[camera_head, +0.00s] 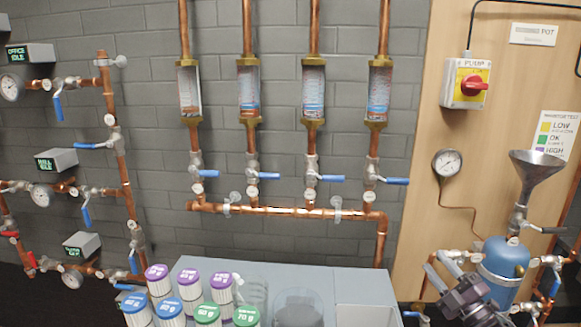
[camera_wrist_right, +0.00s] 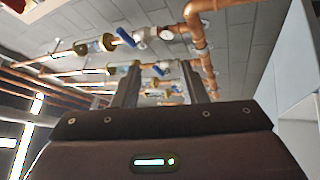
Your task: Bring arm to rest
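My right gripper (camera_head: 461,289) is at the lower right of the head view, a dark block in front of the blue tank (camera_head: 503,262). In the right wrist view its two grey fingers (camera_wrist_right: 160,75) stand apart, with nothing between them. Copper pipes and blue-handled valves show beyond the fingers there. I cannot tell from the head view how far the gripper is from the tank. My left gripper and left arm are not in view.
A grey worktop (camera_head: 350,287) at the bottom carries several white tubs with purple, blue and green lids (camera_head: 192,277). Copper pipes with sight glasses (camera_head: 312,92) line the brick wall. A funnel (camera_head: 535,172) stands above the tank; a red pump switch (camera_head: 473,86) is on the wooden panel.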

